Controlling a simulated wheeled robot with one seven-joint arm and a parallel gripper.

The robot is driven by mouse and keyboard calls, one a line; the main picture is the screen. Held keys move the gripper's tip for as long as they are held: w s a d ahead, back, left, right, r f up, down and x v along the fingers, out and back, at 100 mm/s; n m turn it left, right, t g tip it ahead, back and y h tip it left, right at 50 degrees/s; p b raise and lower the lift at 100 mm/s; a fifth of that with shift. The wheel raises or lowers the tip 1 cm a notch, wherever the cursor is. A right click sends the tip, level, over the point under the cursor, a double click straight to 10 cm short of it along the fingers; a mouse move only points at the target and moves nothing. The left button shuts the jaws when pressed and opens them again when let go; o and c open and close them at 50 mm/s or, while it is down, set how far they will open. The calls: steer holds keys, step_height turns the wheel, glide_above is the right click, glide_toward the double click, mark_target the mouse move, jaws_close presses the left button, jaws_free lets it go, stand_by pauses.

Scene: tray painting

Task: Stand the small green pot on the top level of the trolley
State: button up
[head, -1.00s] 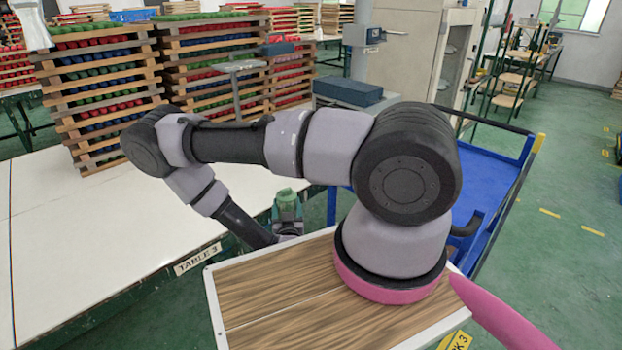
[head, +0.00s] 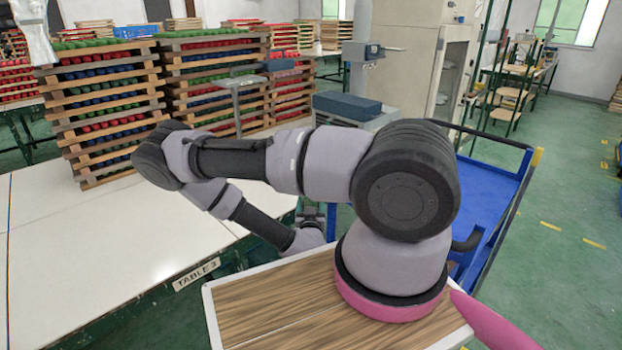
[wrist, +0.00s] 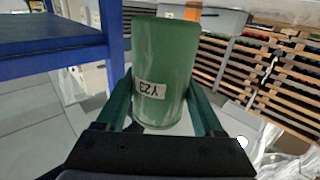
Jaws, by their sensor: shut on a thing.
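The small green pot (wrist: 165,75), labelled "Y23", is gripped between the two green fingers of my gripper (wrist: 158,95) in the wrist view. My gripper is shut on it. In the head view the pot does not show, and only a dark part of the gripper end shows near the end of my forearm. The blue trolley (head: 495,190) stands at the right in the head view, partly hidden behind my arm. In the wrist view a blue level and post (wrist: 50,62) show at the upper left, apart from the pot.
Table 3 (head: 90,250), white-topped, stands at the left with stacked wooden trays (head: 105,110) of coloured pots. A grey stand with a dark blue block (head: 347,107) is behind my arm. Green floor (head: 560,260) lies open at the right.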

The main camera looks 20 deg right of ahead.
steer(key=shift+f+x, duration=0.6)
steer(key=shift+x, duration=3)
steer(key=shift+f+x, duration=0.6)
steer(key=shift+x, duration=2.95)
steer(key=shift+f+x, duration=0.55)
steer(key=shift+x, duration=3.05)
steer(key=shift+f, duration=0.1)
steer(key=o, duration=0.9)
steer(key=shift+o, duration=0.2)
